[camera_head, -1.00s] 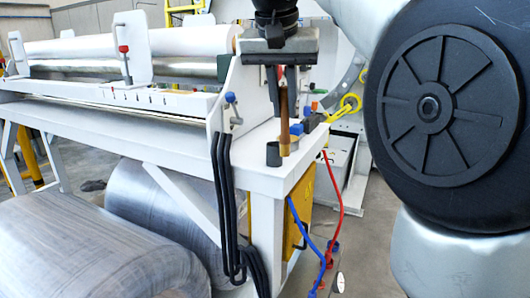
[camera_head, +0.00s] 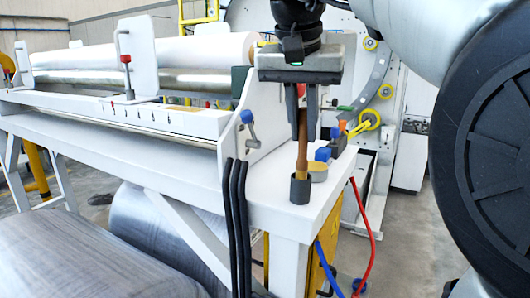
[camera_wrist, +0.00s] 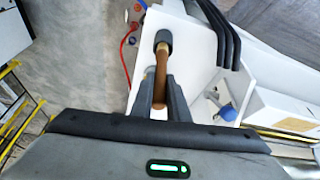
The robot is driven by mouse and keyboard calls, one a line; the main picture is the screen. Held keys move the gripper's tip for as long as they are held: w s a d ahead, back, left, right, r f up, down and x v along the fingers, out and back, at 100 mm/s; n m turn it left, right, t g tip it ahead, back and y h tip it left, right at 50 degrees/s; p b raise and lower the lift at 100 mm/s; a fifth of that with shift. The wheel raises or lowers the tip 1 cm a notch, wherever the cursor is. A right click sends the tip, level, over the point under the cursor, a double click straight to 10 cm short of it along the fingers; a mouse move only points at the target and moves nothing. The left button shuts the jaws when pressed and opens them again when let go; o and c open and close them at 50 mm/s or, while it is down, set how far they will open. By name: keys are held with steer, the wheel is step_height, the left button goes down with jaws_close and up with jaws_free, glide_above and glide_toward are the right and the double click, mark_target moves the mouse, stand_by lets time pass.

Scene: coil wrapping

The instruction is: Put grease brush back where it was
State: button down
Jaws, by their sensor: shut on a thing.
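The grease brush (camera_head: 302,152) has a brown wooden handle and hangs nearly upright below my gripper (camera_head: 302,112). My gripper is shut on its upper part. In the wrist view the brush (camera_wrist: 160,75) runs from between my fingers (camera_wrist: 161,98) to the dark cup. The dark grey cup (camera_head: 300,189) stands on the white table corner. The lower end of the brush meets the cup's mouth and appears to be just inside it; how deep is hidden. The cup also shows in the wrist view (camera_wrist: 163,36).
A low tin (camera_head: 318,171) stands just behind the cup. Blue and yellow tools (camera_head: 340,146) lie farther back on the table (camera_head: 260,190). A white upright plate with a blue-knobbed clamp (camera_head: 247,118) stands to the left. Black cables (camera_head: 238,195) hang over the front edge.

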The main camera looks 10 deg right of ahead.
mark_target(302, 138)
steer(key=shift+f, duration=1.9)
steer(key=shift+b, duration=0.3)
steer(key=c, duration=1.7)
jaws_free()
steer(key=shift+f, duration=0.15)
steer(key=p+v, duration=0.2)
steer(key=v, duration=1)
